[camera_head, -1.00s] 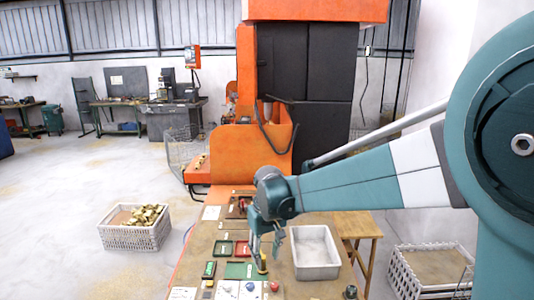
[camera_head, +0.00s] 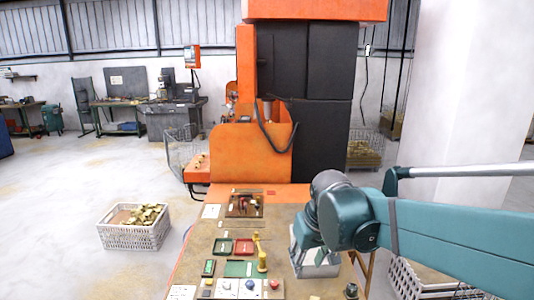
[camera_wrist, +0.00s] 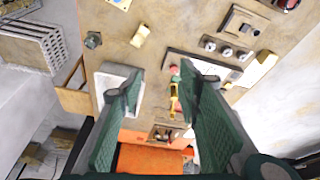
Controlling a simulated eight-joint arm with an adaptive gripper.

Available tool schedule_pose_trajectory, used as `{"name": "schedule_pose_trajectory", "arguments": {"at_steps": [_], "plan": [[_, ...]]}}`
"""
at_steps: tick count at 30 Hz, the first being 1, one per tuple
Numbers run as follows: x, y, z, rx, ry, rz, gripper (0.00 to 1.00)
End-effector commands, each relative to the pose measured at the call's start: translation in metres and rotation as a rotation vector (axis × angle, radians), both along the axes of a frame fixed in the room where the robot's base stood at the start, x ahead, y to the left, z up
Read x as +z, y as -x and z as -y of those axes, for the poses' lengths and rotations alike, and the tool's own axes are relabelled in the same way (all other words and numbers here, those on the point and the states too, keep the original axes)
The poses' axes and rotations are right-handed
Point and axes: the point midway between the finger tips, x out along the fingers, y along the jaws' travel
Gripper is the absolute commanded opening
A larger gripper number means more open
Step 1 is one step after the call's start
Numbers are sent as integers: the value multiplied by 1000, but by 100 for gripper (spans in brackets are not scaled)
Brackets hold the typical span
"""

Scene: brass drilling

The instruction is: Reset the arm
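My gripper (camera_wrist: 160,95) is open and empty in the wrist view, its two green fingers spread wide above the workbench. In the head view my arm reaches in from the right and its wrist hangs over the white tray (camera_head: 303,266), hiding much of it. The tray also shows behind the left finger in the wrist view (camera_wrist: 107,73). A brass piece (camera_head: 260,255) stands on the bench left of my wrist. It also shows between the fingers in the wrist view (camera_wrist: 175,92), apart from them.
A crate of brass parts (camera_head: 135,236) stands on the floor at left. The orange drilling machine (camera_head: 250,150) stands behind the bench. Open floor lies left.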

Motion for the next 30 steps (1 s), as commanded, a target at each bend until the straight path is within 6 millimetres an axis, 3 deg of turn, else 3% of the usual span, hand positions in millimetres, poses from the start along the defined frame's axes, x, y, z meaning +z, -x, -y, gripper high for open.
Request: {"name": "schedule_pose_trajectory", "arguments": {"at_steps": [16, 30], "plan": [[3, 75, 51, -101, -28, 117, 34], [-13, 135, 85, -186, -49, 221, 34]]}}
